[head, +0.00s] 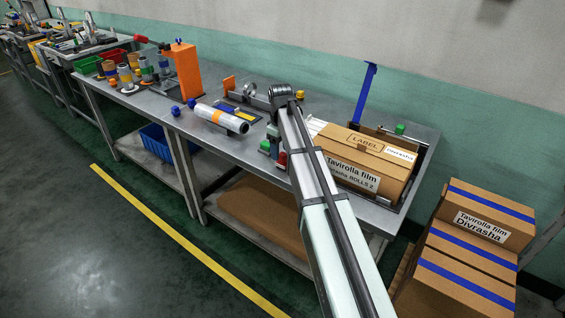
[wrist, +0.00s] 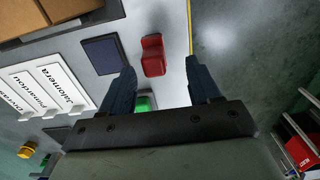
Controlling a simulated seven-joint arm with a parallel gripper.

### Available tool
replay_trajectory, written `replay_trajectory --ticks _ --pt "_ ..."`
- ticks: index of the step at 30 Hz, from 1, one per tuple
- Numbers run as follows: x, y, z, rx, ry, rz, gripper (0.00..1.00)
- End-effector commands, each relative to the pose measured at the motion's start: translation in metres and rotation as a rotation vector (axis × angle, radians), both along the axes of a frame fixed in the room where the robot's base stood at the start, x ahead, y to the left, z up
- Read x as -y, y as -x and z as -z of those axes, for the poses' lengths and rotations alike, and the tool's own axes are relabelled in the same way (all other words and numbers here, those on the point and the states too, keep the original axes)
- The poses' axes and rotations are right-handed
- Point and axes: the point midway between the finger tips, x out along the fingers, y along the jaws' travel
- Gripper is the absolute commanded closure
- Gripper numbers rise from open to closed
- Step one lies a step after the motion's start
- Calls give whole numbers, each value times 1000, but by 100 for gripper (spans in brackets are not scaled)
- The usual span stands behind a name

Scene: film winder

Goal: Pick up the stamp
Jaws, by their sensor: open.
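My gripper (wrist: 160,68) is open and empty over the bench, its two dark fingers apart in the wrist view. A red handled block (wrist: 153,55) stands on the bench just beyond the fingertips, beside a flat dark blue pad (wrist: 101,55). A green block (wrist: 145,102) shows lower between the fingers, partly hidden by the gripper body. In the head view the green block (head: 265,146) and the red block (head: 282,159) are close below my gripper. I cannot tell for certain which block is the stamp.
A cardboard box (head: 345,163) stands right of my arm. White label plates (wrist: 42,88) and a yellow knob (wrist: 27,150) lie left in the wrist view. A film roll (head: 220,118) and an orange stand (head: 186,72) are farther left. The bench's front edge is near.

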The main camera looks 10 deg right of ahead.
Motion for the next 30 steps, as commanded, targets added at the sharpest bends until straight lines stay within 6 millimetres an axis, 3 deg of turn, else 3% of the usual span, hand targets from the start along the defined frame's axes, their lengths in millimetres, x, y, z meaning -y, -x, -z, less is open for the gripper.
replay_trajectory --ticks 8,18,26,30 --pt "2 -1 13 -1 0 0 38" --pt "6 -4 52 0 0 0 38" --pt "6 -5 55 0 0 0 38" --pt "6 -5 55 0 0 0 51"
